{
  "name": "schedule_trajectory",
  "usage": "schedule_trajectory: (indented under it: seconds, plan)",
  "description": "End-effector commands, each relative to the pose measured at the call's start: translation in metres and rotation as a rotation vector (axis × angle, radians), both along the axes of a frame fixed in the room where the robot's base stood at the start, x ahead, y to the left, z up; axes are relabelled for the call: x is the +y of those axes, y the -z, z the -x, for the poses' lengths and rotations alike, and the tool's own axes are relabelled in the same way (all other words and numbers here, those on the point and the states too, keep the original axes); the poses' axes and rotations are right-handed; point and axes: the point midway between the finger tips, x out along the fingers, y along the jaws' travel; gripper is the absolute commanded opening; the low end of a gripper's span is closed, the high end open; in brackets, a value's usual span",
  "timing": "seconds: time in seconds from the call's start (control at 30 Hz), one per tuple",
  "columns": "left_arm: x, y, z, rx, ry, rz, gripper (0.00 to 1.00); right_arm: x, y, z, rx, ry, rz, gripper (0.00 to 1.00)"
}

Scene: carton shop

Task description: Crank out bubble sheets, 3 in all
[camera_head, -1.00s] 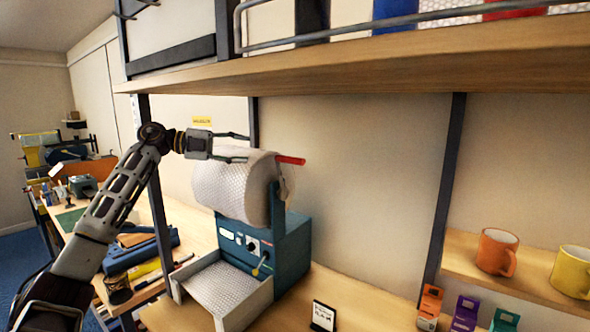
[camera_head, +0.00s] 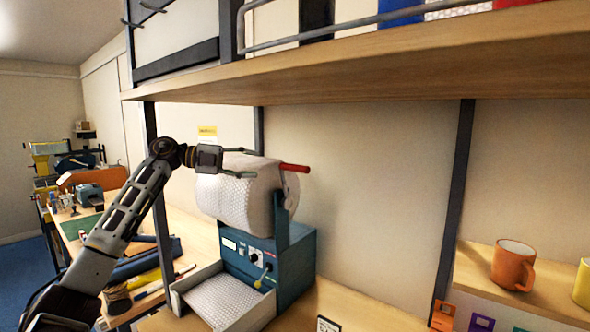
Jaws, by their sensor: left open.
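A bubble wrap roll (camera_head: 235,192) sits on top of a blue dispenser machine (camera_head: 295,262). A crank with a red handle (camera_head: 294,168) is at the roll's right end. My left gripper (camera_head: 257,164) is open, with its two fingers pointing right over the top of the roll. The fingertips are a little left of the red handle and apart from it in the picture. Bubble material (camera_head: 228,298) lies in the grey tray (camera_head: 197,276) at the machine's front; I cannot tell how many sheets. My right gripper is not in view.
A wooden shelf (camera_head: 380,78) runs overhead, above my left gripper. A dark post (camera_head: 456,200) stands to the right. An orange mug (camera_head: 513,265) and part of a yellow mug (camera_head: 582,284) stand on a low shelf at right. A cluttered bench is at left.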

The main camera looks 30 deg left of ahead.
Motion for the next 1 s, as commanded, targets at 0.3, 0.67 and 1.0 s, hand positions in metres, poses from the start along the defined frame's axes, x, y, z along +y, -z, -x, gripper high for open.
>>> schedule_trajectory:
  seconds: [0.3, 0.67, 1.0]
  plan:
    - [-0.026, 0.002, -0.021, -0.001, 0.002, 0.001, 0.41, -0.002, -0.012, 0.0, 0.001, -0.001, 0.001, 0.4]
    - [-0.061, 0.008, -0.05, -0.002, 0.002, 0.001, 0.41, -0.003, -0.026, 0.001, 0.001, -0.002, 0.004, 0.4]
    - [-0.089, 0.014, -0.074, -0.001, 0.001, 0.002, 0.41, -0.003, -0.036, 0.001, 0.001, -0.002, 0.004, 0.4]
